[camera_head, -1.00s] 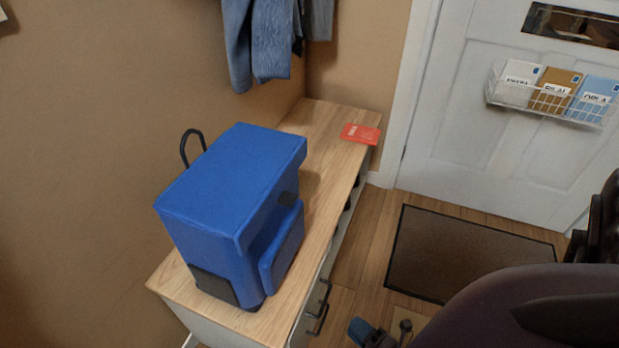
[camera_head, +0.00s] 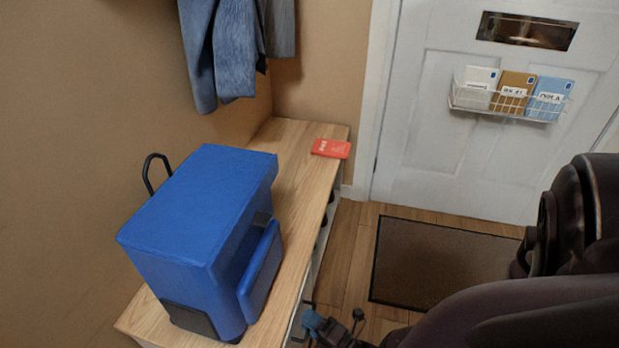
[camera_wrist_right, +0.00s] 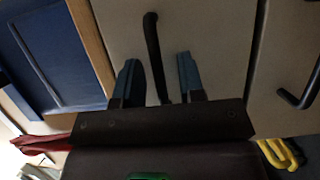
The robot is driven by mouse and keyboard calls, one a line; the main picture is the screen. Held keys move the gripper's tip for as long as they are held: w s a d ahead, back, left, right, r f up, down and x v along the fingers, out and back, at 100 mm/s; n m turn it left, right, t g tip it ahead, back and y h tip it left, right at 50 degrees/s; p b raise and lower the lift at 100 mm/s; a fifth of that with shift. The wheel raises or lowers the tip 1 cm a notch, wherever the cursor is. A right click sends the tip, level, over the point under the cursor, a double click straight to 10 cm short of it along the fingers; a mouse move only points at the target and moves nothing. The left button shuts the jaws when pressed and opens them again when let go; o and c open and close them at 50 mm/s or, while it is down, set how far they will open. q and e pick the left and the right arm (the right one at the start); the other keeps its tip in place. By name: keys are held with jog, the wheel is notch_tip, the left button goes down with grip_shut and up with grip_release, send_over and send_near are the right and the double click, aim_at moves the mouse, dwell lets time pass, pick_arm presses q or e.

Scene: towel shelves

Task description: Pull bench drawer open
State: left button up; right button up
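The wooden-topped bench (camera_head: 293,180) runs along the wall in the head view. In the right wrist view, a pale drawer front (camera_wrist_right: 215,35) carries a black bar handle (camera_wrist_right: 152,45). My right gripper (camera_wrist_right: 160,78) is open, with its two blue fingers apart and the handle showing between them. Whether a finger touches the handle I cannot tell. In the head view this gripper (camera_head: 314,324) is low at the bench's front edge, partly cut off by the frame. The drawer front is mostly hidden there. My left gripper is not in view.
A blue backpack (camera_head: 200,215) and a red booklet (camera_head: 331,148) lie on the bench top. A second black handle (camera_wrist_right: 300,90) is on the neighbouring pale front. A brown doormat (camera_head: 435,262) lies before the white door (camera_head: 460,170). Clothes (camera_head: 225,50) hang above.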

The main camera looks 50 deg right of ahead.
grip_shut()
jog(key=shift+s, duration=0.1)
dwell(0.3)
